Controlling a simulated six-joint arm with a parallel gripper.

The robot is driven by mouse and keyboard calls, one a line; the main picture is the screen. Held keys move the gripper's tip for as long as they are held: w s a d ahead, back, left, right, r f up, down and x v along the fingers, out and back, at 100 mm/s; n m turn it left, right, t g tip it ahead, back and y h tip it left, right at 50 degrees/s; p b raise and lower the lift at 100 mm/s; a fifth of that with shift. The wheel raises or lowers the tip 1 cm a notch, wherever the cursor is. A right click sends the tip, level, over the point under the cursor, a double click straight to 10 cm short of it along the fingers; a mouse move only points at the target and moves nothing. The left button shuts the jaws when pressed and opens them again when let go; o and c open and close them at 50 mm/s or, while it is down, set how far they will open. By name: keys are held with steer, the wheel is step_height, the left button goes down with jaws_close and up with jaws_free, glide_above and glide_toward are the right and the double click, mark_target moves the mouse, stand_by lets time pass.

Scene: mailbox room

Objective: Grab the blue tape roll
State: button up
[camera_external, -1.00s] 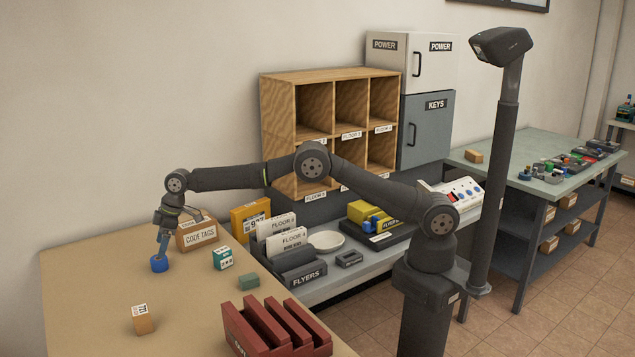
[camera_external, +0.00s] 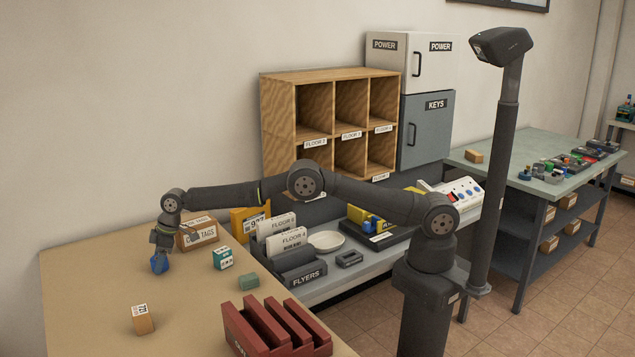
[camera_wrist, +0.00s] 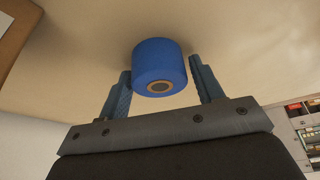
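The blue tape roll (camera_external: 159,265) is on the tan table at the left, under my gripper (camera_external: 161,258). In the wrist view the blue tape roll (camera_wrist: 158,66) shows its side and its brown core. My gripper (camera_wrist: 160,80) has one blue finger on each side of the roll. The left finger is close to the roll or touching it; a gap shows between the roll and the right finger. In the external view the fingers partly hide the roll.
A CODE TAGS box (camera_external: 199,233) stands just behind my gripper. A teal-and-white box (camera_external: 222,258) and a green block (camera_external: 248,281) lie to the right. A cardboard box (camera_external: 143,320) and a red rack (camera_external: 268,335) are nearer the front. The table (camera_external: 90,290) is bare around the roll.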

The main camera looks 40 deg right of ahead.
steer(key=c, duration=0.6)
steer(key=shift+c, duration=0.2)
